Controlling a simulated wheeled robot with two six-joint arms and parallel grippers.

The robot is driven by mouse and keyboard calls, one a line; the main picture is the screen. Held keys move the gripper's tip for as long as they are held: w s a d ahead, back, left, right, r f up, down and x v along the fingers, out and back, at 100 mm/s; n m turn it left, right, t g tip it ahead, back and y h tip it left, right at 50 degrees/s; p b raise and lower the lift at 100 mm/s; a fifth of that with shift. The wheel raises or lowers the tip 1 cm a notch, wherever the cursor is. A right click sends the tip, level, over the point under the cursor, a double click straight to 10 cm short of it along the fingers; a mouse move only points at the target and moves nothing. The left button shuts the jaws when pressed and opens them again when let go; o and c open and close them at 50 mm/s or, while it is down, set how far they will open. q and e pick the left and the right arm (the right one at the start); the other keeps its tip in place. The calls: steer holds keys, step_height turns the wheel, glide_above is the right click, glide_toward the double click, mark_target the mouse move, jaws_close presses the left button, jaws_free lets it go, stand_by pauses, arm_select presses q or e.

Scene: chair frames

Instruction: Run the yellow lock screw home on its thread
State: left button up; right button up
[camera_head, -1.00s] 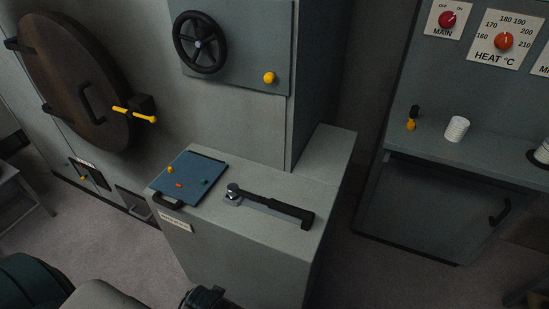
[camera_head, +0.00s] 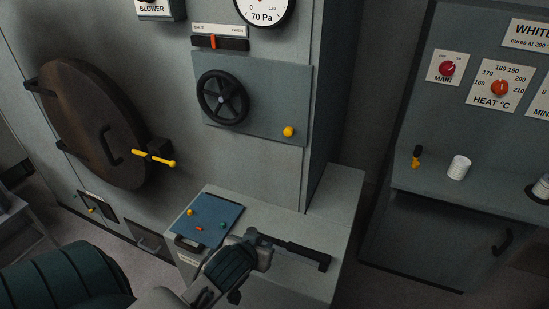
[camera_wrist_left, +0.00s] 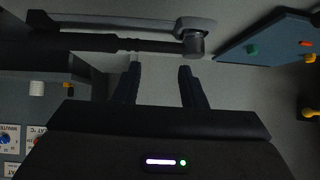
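A round yellow knob (camera_head: 288,132), which looks like the lock screw, sits at the lower right of the panel with the black handwheel (camera_head: 222,97). Its thread is hidden and I cannot tell how deep it sits. My left gripper (camera_head: 255,248) is over the low cabinet, below and left of that knob and apart from it. In the left wrist view the gripper (camera_wrist_left: 158,75) has its two fingers spread, with nothing between them. A dark-handled tool with a grey head (camera_wrist_left: 193,40) lies just beyond the fingertips. My right gripper is not in view.
The tool's black handle (camera_head: 305,252) lies along the cabinet top (camera_head: 335,195). A blue plate (camera_head: 225,216) with small coloured knobs lies to its left. A round door has a yellow handle (camera_head: 154,158). A white cup (camera_head: 459,167) stands on the right-hand bench.

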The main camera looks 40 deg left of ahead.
arm_select(q)
steer(key=w+a+r+n+t, duration=0.1)
steer(key=w+r+n+t, duration=0.15)
steer(key=w+r, duration=0.45)
steer(key=n+t+y+p, duration=0.1)
steer(key=n+t, duration=0.1)
steer(key=t, duration=0.4)
glide_toward(288, 133)
steer(key=w, duration=0.1)
steer(key=shift+g, duration=0.25)
steer(key=x, duration=0.7)
steer(key=shift+w+a+r, duration=0.1)
steer(key=shift+w+a, duration=0.15)
steer(key=shift+w, duration=0.05)
jaws_close()
steer(key=m, duration=0.6)
steer(key=shift+m, duration=0.35)
steer(key=m, duration=2.4)
steer(key=shift+m, duration=0.3)
steer(key=m, duration=1)
steer(key=shift+m, duration=0.4)
steer(key=shift+c, duration=0.8)
jaws_free()
steer(key=shift+m, duration=0.5)
steer(key=o, duration=0.3)
steer(key=shift+o, duration=0.4)
steer(key=shift+s, duration=0.1)
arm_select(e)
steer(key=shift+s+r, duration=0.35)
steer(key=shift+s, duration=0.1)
